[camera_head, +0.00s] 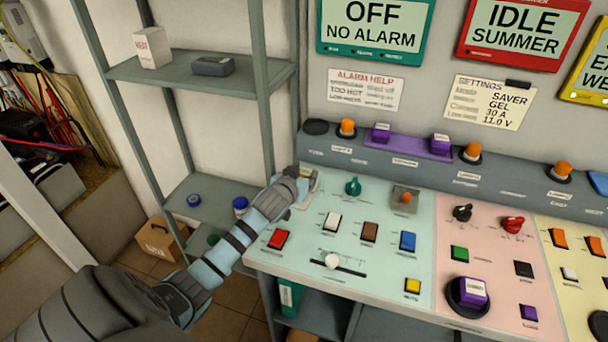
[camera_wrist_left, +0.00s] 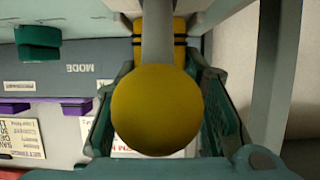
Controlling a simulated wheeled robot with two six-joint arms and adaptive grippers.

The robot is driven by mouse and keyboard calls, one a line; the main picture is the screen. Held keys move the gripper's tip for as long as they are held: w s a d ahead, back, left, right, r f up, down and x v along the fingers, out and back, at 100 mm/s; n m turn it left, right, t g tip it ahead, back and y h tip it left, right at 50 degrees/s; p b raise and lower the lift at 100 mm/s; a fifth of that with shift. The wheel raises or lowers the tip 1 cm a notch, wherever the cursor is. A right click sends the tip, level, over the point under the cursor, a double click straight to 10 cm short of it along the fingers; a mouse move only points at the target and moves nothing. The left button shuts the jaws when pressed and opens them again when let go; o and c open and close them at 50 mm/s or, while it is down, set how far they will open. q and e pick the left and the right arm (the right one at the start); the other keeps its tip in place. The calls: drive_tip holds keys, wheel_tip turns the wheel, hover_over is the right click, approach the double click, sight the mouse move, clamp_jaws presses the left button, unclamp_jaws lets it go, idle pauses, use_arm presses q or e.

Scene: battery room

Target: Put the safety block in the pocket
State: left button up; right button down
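A purple block (camera_head: 474,287) with a small white label sits on a round black holder (camera_head: 451,303) on the pink section. Two similar purple blocks, one on the left (camera_head: 380,131) and one on the right (camera_head: 440,143), stand on a purple rail at the back. I cannot read which is the safety block. My left gripper (camera_head: 303,190) is at the panel's back left corner. In the left wrist view, its green fingers (camera_wrist_left: 160,110) flank a yellow ball (camera_wrist_left: 157,110) on a grey shaft (camera_wrist_left: 157,35). I cannot tell whether they press on it. My right gripper is out of view.
A teal knob (camera_head: 353,186) is right of my left gripper. Buttons and a white-knobbed slider (camera_head: 331,260) lie on the green section. Orange domes (camera_head: 347,127) line the back ledge. A shelf (camera_head: 200,70) stands left. Yellow-black stripes (camera_wrist_left: 180,28) lie behind the shaft.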

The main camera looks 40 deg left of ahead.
use_arm(q)
drive_tip(key=o, duration=0.3)
drive_tip(key=shift+r, duration=0.15)
drive_tip(key=shift+s+d+r, duration=0.1)
drive_tip(key=shift+s+r, duration=0.05)
drive_tip(key=shift+s, duration=0.05)
drive_tip(key=p+v, duration=0.2)
drive_tip(key=v, duration=0.9)
drive_tip(key=shift+s, duration=0.2)
drive_tip(key=shift+d, duration=0.1)
